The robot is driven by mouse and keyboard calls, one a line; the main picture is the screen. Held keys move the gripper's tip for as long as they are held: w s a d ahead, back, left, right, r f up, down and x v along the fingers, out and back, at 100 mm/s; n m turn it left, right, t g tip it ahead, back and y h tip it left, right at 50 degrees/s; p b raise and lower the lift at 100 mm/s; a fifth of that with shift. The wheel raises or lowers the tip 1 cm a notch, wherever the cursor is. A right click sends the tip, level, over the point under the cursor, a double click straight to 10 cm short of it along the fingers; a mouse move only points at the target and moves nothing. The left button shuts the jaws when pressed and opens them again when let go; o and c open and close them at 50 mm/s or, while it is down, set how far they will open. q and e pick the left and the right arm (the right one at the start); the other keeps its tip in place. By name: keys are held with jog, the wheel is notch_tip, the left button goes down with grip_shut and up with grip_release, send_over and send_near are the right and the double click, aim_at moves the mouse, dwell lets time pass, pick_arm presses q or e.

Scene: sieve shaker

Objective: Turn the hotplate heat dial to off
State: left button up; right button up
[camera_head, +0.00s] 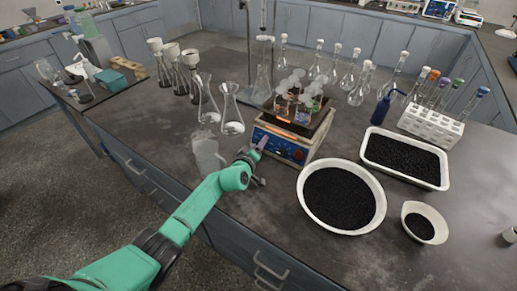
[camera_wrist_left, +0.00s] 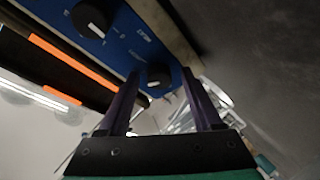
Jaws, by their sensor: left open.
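The hotplate (camera_head: 312,144) stands at the middle of the bench, with glowing orange strips and smoking beakers (camera_head: 303,115) on top. Its blue front panel (camera_head: 277,146) faces my left gripper (camera_head: 260,145). In the left wrist view the panel (camera_wrist_left: 127,48) carries two black dials with white marks. One dial (camera_wrist_left: 158,75) appears between the open fingers of the left gripper (camera_wrist_left: 162,82). The other dial (camera_wrist_left: 90,18) is up and to the left. Labels are too blurred to tell which is heat. I cannot tell whether the fingers touch the dial. My right gripper is not shown.
A round white bowl (camera_head: 303,205) of black granules, a white tray (camera_head: 440,180) and a small dish (camera_head: 434,211) stand to the right. Flasks (camera_head: 232,115) stand left of the hotplate. A test tube rack (camera_head: 432,126) and a blue wash bottle (camera_head: 381,110) are farther right.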

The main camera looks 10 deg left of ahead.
pick_arm(q)
grip_shut()
jog(key=shift+r, duration=0.1)
